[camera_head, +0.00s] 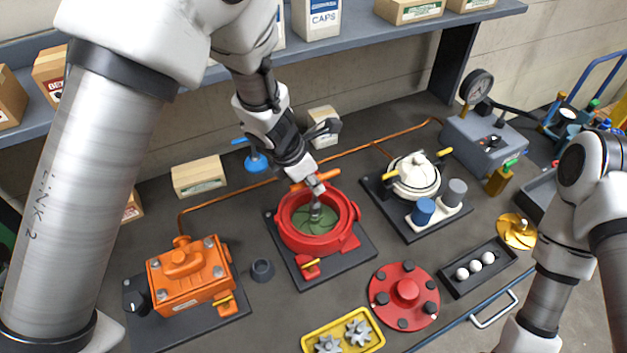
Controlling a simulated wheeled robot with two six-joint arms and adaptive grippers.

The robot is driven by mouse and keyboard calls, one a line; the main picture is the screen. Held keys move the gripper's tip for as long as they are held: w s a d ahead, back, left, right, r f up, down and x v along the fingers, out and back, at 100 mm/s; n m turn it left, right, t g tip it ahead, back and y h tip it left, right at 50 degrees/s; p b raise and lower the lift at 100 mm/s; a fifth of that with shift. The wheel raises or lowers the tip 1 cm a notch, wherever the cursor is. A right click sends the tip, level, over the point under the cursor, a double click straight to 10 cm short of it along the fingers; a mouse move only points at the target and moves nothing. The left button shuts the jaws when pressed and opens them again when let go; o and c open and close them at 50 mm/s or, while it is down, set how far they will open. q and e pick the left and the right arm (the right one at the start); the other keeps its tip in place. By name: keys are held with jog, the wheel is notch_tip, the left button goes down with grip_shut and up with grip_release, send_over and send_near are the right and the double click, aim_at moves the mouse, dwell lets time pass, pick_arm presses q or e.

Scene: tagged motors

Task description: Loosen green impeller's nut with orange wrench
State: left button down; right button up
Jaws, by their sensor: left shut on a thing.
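The green impeller (326,229) lies inside the open red round housing (289,238) on a dark base plate. My left gripper (312,180) is above the housing, shut on the orange wrench (328,176). The wrench's orange crossbar shows at the fingertips, and its grey shaft points down to the middle of the impeller. The shaft's lower end covers the nut, so I cannot tell how it is seated on it. My right arm comes in at the right edge, and its gripper is out of the picture.
An orange motor (187,275) stands left of the housing, a white one (416,172) right. A red cover (405,291) and a yellow gear tray (342,335) lie in front. A black ball tray (481,268) and brass impeller (516,231) are at right. A copper pipe runs behind.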

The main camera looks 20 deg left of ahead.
pick_arm(q)
jog(key=shift+f, duration=0.1)
jog(key=shift+f+b, duration=1.1)
jog(key=shift+b, duration=0.15)
